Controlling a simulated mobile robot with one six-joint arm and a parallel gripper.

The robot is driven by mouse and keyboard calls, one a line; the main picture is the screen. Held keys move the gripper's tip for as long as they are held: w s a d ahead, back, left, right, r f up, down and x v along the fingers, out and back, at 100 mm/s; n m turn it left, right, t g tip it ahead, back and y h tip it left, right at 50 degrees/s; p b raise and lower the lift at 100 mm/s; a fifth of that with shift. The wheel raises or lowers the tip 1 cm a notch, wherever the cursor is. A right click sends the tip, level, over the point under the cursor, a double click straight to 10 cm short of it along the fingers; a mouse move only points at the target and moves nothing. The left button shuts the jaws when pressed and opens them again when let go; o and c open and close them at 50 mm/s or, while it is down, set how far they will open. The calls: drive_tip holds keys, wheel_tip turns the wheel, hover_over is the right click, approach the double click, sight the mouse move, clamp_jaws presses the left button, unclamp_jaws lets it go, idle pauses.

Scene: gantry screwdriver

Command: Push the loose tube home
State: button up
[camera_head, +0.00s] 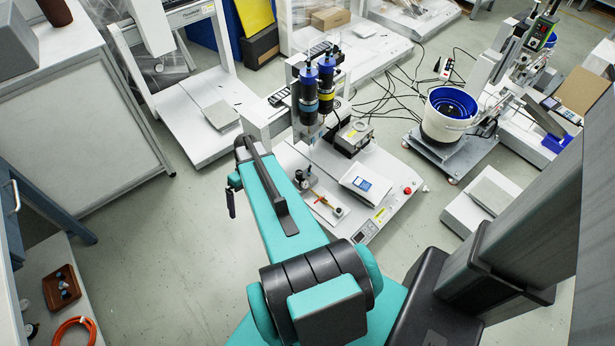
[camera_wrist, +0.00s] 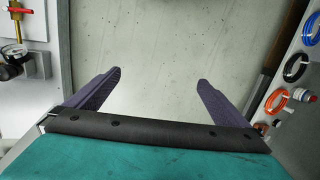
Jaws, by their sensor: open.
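My gripper (camera_wrist: 160,76) is open and empty in the wrist view, with its two dark purple fingers apart over bare floor. In the head view a dark part of its end (camera_head: 232,203) hangs beside the white screwdriver machine. On that machine's base (camera_head: 372,212) are a round gauge with a fitting (camera_head: 305,179) and a red and yellow part (camera_head: 325,202). The gauge (camera_wrist: 12,67) shows at the left edge of the wrist view, apart from my fingers. I cannot make out a loose tube end at the fitting; it is too small or hidden.
A low bench at the lower left carries an orange coil (camera_head: 74,331) and a brown tray (camera_head: 61,287). Blue (camera_wrist: 310,30), black (camera_wrist: 296,68) and orange coils (camera_wrist: 276,101) show right of my fingers. Clear floor (camera_head: 150,240) lies between bench and machine.

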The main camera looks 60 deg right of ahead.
drive_tip(key=d+f+t+b, duration=0.2)
drive_tip(key=d+b, duration=0.4)
drive_tip(key=d, duration=0.6)
drive_tip(key=s+d+t+b, duration=0.1)
drive_tip(key=s+d+b, duration=0.2)
drive_tip(key=d, duration=0.5)
drive_tip(key=s+d+r+t+h+b, duration=0.1)
drive_tip(key=s+d+b, duration=0.3)
drive_tip(key=d, duration=0.5)
drive_tip(key=s+d+r+m+t+h+b, duration=0.1)
drive_tip(key=s+d+b, duration=0.2)
drive_tip(key=d+b, duration=0.3)
drive_tip(key=d, duration=0.3)
drive_tip(key=shift+s+d, duration=0.25)
drive_tip(key=shift+s, duration=0.05)
drive_tip(key=d+b+x, duration=0.1)
drive_tip(key=b+x, duration=0.6)
drive_tip(key=x, duration=0.2)
drive_tip(key=shift+w+a+f, duration=0.35)
drive_tip(key=shift+f, duration=0.05)
drive_tip(key=shift+s+r, duration=0.1)
drive_tip(key=shift+r, duration=0.05)
drive_tip(key=a+p+v, duration=0.1)
drive_tip(key=p+v, duration=0.6)
drive_tip(key=v, duration=0.2)
drive_tip(key=shift+s+d+r, duration=0.25)
drive_tip(key=shift+d+r, duration=0.1)
